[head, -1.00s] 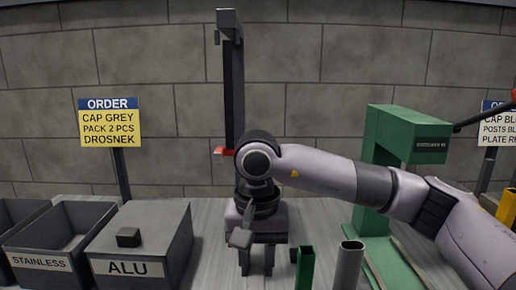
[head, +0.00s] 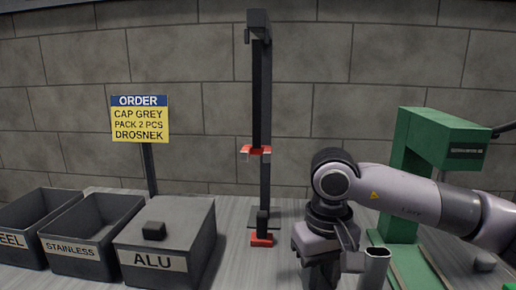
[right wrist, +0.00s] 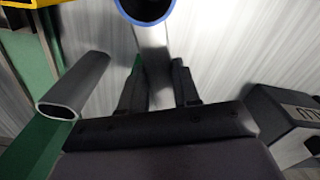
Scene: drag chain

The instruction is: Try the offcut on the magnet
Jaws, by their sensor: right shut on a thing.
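My right gripper (head: 320,270) points down at the front of the worktop, to the right of the dark stand. In the right wrist view its fingers (right wrist: 158,88) are shut on a piece I take for the offcut, which is hard to make out. The tall dark stand (head: 265,130) carries a red part (head: 257,151) halfway up, perhaps the magnet. Another red part (head: 262,240) sits at its foot with a small dark piece on it. A dark block (head: 154,231) lies on the ALU box. My left gripper is not in view.
A grey tube (head: 376,268) stands just right of my gripper and also shows in the right wrist view (right wrist: 75,88). The green machine (head: 405,165) stands right; STAINLESS (head: 72,249) and other bins stand left.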

